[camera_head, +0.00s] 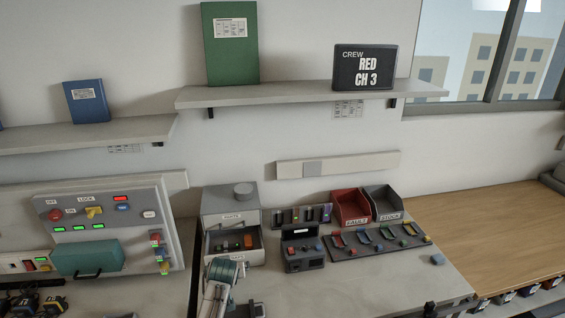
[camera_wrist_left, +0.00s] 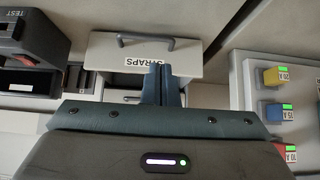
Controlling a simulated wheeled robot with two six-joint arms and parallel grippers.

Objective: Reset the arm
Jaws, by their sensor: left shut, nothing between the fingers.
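My left arm reaches in from the bottom of the head view, with its teal and white gripper part (camera_head: 225,272) just in front of the grey drawer cabinet. In the left wrist view the two dark blue fingers of my left gripper (camera_wrist_left: 162,72) are together, with nothing between them. They point at a white drawer front (camera_wrist_left: 195,62) with a STRAPS label and a grey handle. Whether they touch it cannot be told. My right gripper does not show clearly in either view.
The grey cabinet (camera_head: 230,205) has an open drawer (camera_head: 252,257) holding small parts. A black tester (camera_head: 303,250), a red bin (camera_head: 349,205), a grey bin (camera_head: 388,203) and a rack of coloured pieces (camera_head: 382,240) stand to its right. A control panel (camera_head: 105,222) is at the left.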

